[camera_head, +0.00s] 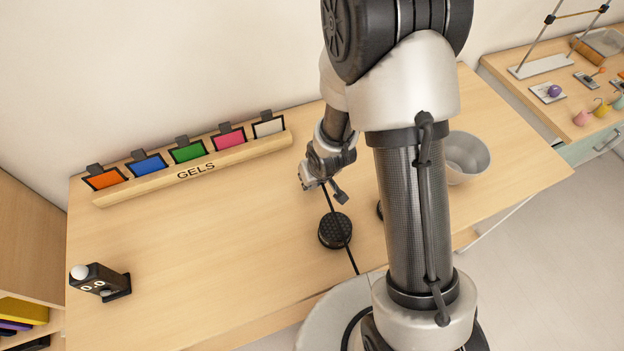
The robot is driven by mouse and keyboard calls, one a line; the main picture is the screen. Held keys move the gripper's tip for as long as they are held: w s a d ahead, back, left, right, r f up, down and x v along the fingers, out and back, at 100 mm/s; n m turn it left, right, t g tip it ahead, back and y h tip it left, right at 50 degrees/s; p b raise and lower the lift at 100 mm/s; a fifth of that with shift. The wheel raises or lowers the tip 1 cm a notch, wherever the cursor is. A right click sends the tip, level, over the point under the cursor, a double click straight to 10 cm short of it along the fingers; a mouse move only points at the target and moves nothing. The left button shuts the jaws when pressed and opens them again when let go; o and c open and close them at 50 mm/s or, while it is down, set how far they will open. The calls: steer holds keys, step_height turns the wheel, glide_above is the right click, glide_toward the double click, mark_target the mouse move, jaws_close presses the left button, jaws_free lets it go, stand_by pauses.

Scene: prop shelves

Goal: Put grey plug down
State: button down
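My gripper (324,183) is small and partly hidden by my arm, over the middle of the table (230,250). A small light grey piece (306,174) shows at its left side; I cannot tell whether this is the grey plug or part of the gripper. A thin black cable or rod (352,258) runs from near the gripper, across a round black ribbed disc (334,231), to the table's front edge. I cannot see clearly whether the fingers are open or shut, or whether they hold anything.
A wooden GELS rack (196,171) with several coloured gels stands along the wall. A black device with a white knob (100,281) is at front left. A grey bowl (467,157) sits right of my arm, which hides part of another dark object (379,210). The table's left-middle is clear.

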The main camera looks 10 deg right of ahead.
steer(key=c, duration=1.9)
jaws_free()
steer(key=shift+f, duration=0.15)
steer(key=o, duration=0.5)
